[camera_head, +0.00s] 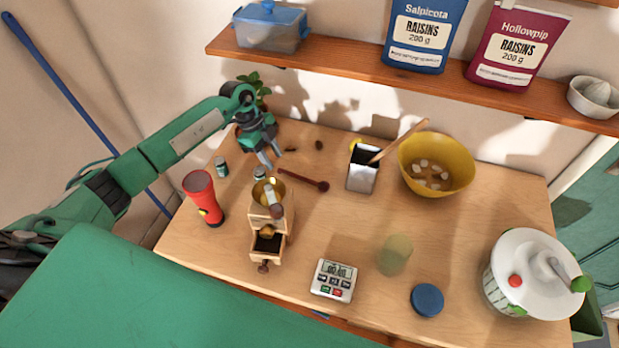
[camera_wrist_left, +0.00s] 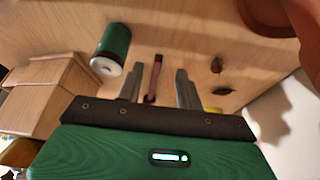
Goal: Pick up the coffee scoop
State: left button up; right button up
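The coffee scoop, a dark red-brown stick with a rounded end (camera_head: 304,180), lies on the wooden table between the grinder and the metal tin. In the left wrist view its narrow part (camera_wrist_left: 153,78) shows between the two fingers. My left gripper (camera_head: 269,160) is open and empty, near the scoop's left end in the head view. In the left wrist view its fingertips (camera_wrist_left: 158,82) stand apart on either side of the scoop. I cannot tell the exact height above the table. My right gripper is not in view.
A wooden grinder (camera_head: 269,218), red flashlight (camera_head: 202,192) and small jars (camera_head: 221,167) stand close by. A metal tin (camera_head: 362,177) with a wooden spoon and a yellow bowl (camera_head: 436,163) are to the right. A shelf (camera_head: 345,70) overhangs the back. Dark bits lie near the gripper.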

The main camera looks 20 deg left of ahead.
aim_at(278, 169)
pick_arm(q)
jog(key=shift+p+x, duration=0.4)
jog(key=shift+x, duration=0.7)
jog(key=shift+s+f, duration=0.15)
jog(key=shift+f, duration=0.4)
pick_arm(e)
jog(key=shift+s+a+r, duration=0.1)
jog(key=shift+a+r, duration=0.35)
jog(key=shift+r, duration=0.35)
pick_arm(q)
grip_shut()
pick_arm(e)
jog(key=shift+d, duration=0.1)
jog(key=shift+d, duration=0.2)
